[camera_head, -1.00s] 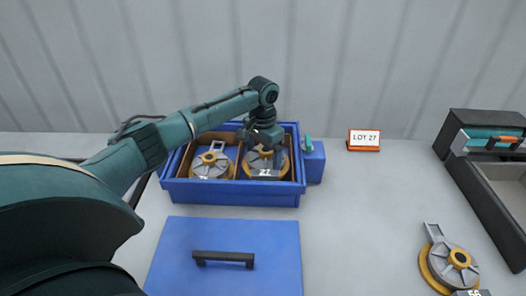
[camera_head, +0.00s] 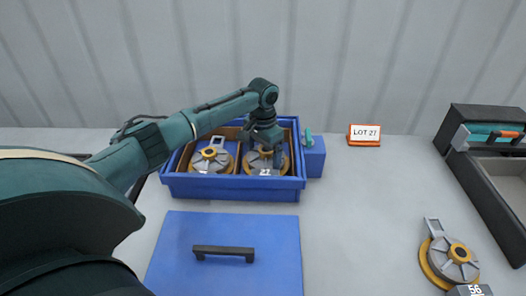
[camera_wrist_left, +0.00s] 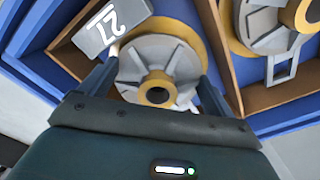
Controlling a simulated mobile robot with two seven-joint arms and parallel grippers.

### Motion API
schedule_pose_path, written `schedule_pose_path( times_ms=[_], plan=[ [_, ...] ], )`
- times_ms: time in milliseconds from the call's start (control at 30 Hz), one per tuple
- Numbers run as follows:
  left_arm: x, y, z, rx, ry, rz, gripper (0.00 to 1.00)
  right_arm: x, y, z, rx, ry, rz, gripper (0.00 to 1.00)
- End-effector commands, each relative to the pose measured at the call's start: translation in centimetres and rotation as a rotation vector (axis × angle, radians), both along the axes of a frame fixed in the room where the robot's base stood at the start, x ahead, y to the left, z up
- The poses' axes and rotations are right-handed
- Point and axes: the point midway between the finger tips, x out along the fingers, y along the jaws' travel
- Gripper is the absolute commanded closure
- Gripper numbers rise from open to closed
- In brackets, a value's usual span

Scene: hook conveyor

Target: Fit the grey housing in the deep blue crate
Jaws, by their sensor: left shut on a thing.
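The grey housing (camera_head: 253,164), with an orange-yellow rim and hub and a tag marked 27, is in the right compartment of the deep blue crate (camera_head: 230,188). My left gripper (camera_head: 264,147) is over it, pointing down and shut on it. In the left wrist view the housing (camera_wrist_left: 180,62) lies between the two fingers, with the tag toward the upper left. It is low, within the crate's walls; whether it touches the floor is hidden. A similar housing (camera_head: 211,160) lies in the left compartment. My right gripper is not in view.
A brown divider (camera_wrist_left: 222,50) separates the compartments. A blue lid (camera_head: 225,270) with a black handle lies in front of the crate. A small blue block (camera_head: 314,158) adjoins its right side. Another housing (camera_head: 455,258), a LOT 27 sign (camera_head: 364,135) and a dark bin (camera_head: 480,195) are further right.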

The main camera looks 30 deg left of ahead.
Motion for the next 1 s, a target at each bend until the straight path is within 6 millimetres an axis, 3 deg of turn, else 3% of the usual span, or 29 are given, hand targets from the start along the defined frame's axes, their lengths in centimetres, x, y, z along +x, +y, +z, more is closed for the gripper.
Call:
schedule_pose_path(
  times_ms=[800, 833, 1000],
  plan=[
    [0.1, 0.0, -1.2, -0.001, -0.003, 0.000, 0.48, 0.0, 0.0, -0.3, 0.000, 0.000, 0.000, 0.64],
    [0.1, 0.0, -1.2, -0.001, -0.003, 0.000, 0.10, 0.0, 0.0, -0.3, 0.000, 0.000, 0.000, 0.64],
    [0.1, 0.0, -1.2, 0.000, -0.002, 0.000, 0.00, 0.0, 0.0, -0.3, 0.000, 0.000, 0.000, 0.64]
  ],
)
